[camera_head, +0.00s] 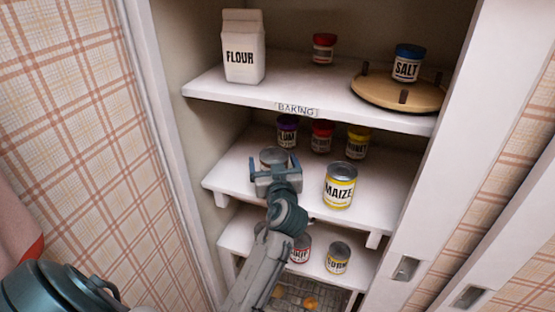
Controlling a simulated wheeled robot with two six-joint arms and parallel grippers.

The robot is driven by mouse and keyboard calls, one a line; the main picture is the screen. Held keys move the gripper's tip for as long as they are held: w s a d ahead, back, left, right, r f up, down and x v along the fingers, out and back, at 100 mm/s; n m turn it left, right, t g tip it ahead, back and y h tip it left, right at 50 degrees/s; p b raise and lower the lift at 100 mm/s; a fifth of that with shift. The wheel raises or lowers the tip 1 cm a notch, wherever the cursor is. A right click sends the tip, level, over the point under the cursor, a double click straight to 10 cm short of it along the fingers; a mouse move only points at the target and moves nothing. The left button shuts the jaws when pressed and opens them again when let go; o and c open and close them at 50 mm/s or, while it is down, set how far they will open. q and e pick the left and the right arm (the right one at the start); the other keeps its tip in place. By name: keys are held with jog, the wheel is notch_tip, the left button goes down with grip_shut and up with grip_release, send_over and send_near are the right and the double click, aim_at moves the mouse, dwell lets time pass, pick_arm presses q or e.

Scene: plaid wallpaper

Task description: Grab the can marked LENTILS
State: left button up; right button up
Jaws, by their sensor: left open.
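A metal can (272,155) stands on the middle shelf at the left, mostly hidden behind my left gripper. Its label is hidden, so I cannot tell whether it reads LENTILS. No LENTILS label is readable anywhere in view. My left gripper (274,168) is open, with its two fingers spread to either side of this can in the picture. I cannot tell whether they touch it. My right gripper is not in view.
A MAIZE can (340,186) stands to the right on the same shelf (230,180), with several jars behind. Above, the BAKING shelf (215,85) holds a FLOUR carton (243,48) and SALT jar (407,65). Cans, including one at right (338,260), stand below.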

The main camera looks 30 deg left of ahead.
pick_arm(q)
jog(key=shift+a, duration=0.15)
jog(key=shift+s+d+r, duration=0.35)
jog(key=shift+d+r, duration=0.05)
jog(key=shift+c, duration=0.2)
jog(key=c, duration=0.3)
jog(key=shift+w+a+f, duration=0.1)
jog(key=shift+f, duration=0.05)
jog(key=c, duration=0.8)
jog(key=shift+c, duration=1)
